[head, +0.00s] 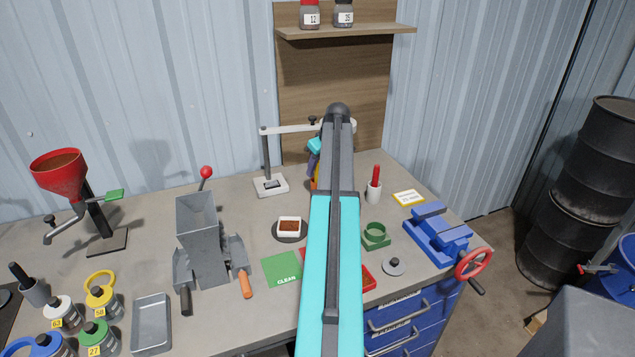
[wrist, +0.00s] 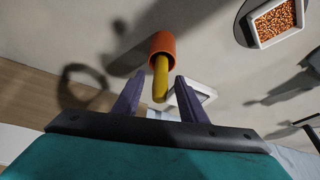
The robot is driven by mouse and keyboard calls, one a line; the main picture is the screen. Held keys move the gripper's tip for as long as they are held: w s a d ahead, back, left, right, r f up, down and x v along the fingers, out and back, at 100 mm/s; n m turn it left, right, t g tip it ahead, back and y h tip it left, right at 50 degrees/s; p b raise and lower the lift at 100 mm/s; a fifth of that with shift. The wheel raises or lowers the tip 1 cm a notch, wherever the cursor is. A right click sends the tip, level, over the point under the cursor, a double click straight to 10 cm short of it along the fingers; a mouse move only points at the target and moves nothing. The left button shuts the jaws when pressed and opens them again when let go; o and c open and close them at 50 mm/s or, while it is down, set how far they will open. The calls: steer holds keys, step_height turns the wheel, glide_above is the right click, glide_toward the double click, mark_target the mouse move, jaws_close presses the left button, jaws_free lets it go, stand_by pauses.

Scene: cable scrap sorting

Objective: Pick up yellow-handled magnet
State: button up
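The yellow-handled magnet (wrist: 161,80) shows its yellow handle in the wrist view, sticking out of an orange cup-like holder (wrist: 162,43). The magnet's other end is hidden inside the holder. My gripper (wrist: 158,76) is open, with one dark purple finger on each side of the handle. A gap shows between the handle and each finger, so I see no grip on it. In the head view my arm hides most of this spot; a sliver of the orange holder (head: 314,184) shows at its left edge, below my gripper.
A white-based stand (head: 270,185) with a horizontal arm stands close to the left of my gripper. A red-handled tool in a white cup (head: 373,194) stands to the right. A dish of copper granules (head: 289,226), green mat (head: 282,270) and blue vise (head: 437,236) are nearer.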

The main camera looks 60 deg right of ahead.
stand_by(0.3)
jaws_close()
step_height(320, 180, up, 9)
steer(key=shift+r+b, duration=0.15)
steer(key=shift+b, duration=1.1)
steer(key=shift+r, duration=0.4)
steer(key=shift+s, duration=0.1)
